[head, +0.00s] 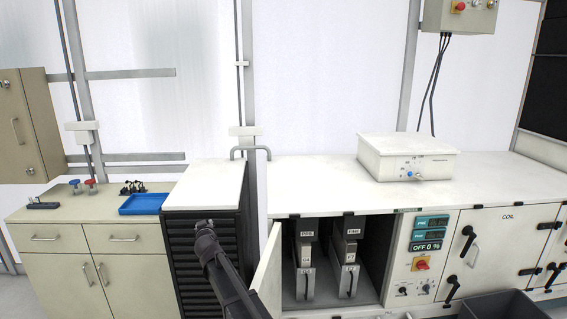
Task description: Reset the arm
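A dark part of my arm rises from the bottom edge, left of centre, in the head view. Its far end stands in front of the black slatted front of a cabinet (183,250). My gripper (205,228) seems to be at this far end, but it is small and dark against the slats. I cannot make out separate fingers or anything held. The rest of the arm is out of the picture.
A cream cabinet door (267,272) stands open just right of my arm. Inside the bay are two upright units (304,270). A blue tray (143,204) lies on the left counter. A white box (407,157) sits on the right worktop, above a control panel (425,255).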

